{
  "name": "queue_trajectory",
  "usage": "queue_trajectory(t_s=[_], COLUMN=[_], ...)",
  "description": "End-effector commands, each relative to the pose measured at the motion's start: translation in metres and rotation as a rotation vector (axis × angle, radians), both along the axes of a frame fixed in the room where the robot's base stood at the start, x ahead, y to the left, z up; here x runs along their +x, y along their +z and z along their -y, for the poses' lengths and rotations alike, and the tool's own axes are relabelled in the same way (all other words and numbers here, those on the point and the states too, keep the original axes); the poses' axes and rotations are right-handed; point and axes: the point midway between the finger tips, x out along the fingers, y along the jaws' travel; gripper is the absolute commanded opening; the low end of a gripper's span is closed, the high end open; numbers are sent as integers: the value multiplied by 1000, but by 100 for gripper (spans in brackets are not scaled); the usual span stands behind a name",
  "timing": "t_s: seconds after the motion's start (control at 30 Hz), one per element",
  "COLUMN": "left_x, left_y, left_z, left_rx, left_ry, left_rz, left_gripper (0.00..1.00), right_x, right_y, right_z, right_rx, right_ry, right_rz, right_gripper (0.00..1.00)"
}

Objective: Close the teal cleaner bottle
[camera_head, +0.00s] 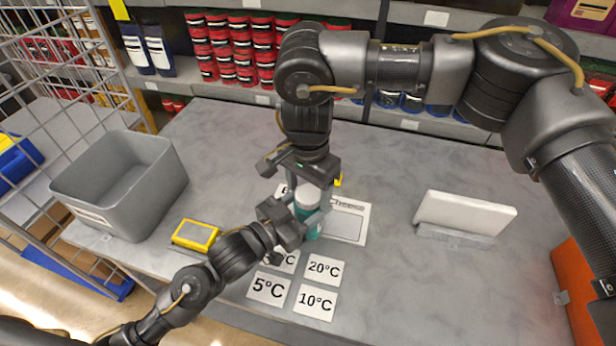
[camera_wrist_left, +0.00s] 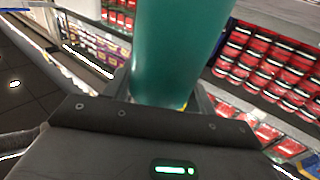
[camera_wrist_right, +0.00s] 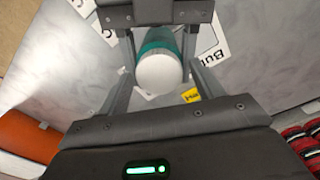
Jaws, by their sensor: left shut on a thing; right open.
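The teal cleaner bottle (camera_head: 314,229) stands on the table in the middle of the head view, its white cap (camera_head: 307,196) on top. My left gripper (camera_head: 300,222) is shut on its side; the left wrist view shows the teal body (camera_wrist_left: 178,50) filling the space above the palm. My right gripper (camera_head: 308,185) points down over the bottle from above. Its fingers are open on both sides of the white top, which shows in the right wrist view (camera_wrist_right: 159,73), with a gap to each side. I cannot tell how tightly the cap sits.
Cards with temperatures (camera_head: 316,303) lie in front of the bottle, and a printed sheet (camera_head: 348,222) lies beside it. A yellow device (camera_head: 195,235) and a grey bin (camera_head: 122,185) are at left. A white panel (camera_head: 464,216) stands at right, with clear table around it.

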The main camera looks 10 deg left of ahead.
Motion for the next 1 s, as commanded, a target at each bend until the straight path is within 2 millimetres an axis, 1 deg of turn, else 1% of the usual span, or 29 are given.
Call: queue_trajectory(t_s=[0.1, 0.33, 0.37, 0.7, 0.9, 1.0], left_x=[0, 0, 0, 0, 0, 0], left_y=[1, 1, 1, 1, 1, 1], left_z=[0, 0, 0, 0, 0, 1], left_rx=[-1, -1, -1, -1, -1, -1], left_ry=[0, 0, 0, -1, -1, -2], left_rz=[2, 2, 2, 2, 2, 2], left_gripper=[0, 0, 0, 0, 0, 0], right_x=[0, 0, 0, 0, 0, 0], right_y=[-3, -3, -3, -3, -3, -3], right_z=[0, 0, 0, 0, 0, 0], right_rx=[0, -1, -1, 1, 1, 1], right_ry=[0, 0, 0, 0, -3, -64], right_rz=[0, 1, 1, 1, 1, 1], right_gripper=[66, 66, 64, 20, 19, 19])
